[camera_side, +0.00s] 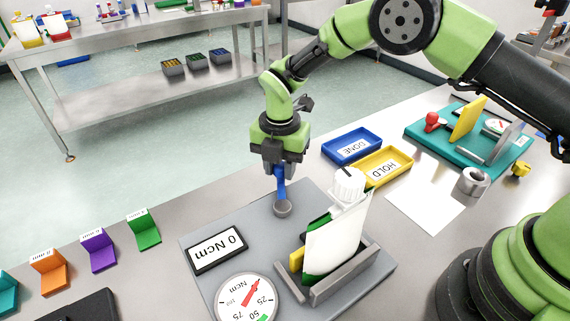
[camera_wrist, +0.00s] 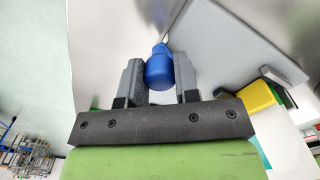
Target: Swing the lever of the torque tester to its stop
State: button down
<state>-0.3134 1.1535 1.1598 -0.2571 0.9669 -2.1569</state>
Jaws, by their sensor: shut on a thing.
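The torque tester is a grey plate (camera_side: 208,284) with a display (camera_side: 217,249) reading "0 Ncm" and a round dial (camera_side: 246,301) with a red needle. Its blue lever (camera_side: 281,186) stands up from a round grey pivot (camera_side: 282,208) at the plate's back edge. My gripper (camera_side: 279,170) comes down from above and is shut on the upper end of the lever. The wrist view shows the lever's blue knob (camera_wrist: 160,70) between the two grey fingers. The lower part of the lever is partly hidden there.
A white pouch with a white cap (camera_side: 348,185) stands in a grey holder (camera_side: 345,276) on the plate, right of the lever. Blue DONE (camera_side: 334,156) and yellow HOLD (camera_side: 401,165) trays lie behind it. Coloured stands (camera_side: 98,254) line the left; bench between is clear.

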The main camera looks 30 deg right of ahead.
jog(key=shift+a, duration=0.15)
dwell(0.3)
jog(key=c, duration=0.8)
grip_release()
jog(key=shift+c, duration=0.2)
notch_tip(320, 180, up, 10)
jog(key=shift+r, duration=0.1)
jog(key=s+d+r+m+t+y, duration=0.1)
jog(key=s+d+r+m+t, duration=0.15)
jog(key=s+r+m, duration=0.4)
jog(key=s+d+r+m+t+y, duration=0.1)
jog(key=s+d+r+m, duration=0.25)
jog(key=r+m, duration=0.5)
jog(key=s+d+r+m+t, duration=0.1)
jog(key=s+d+m+t, duration=0.2)
jog(key=s+m, duration=1.1)
jog(key=shift+s+d+m+t, duration=0.3)
jog(key=shift+s+d+t, duration=0.1)
jog(key=shift+d, duration=0.25)
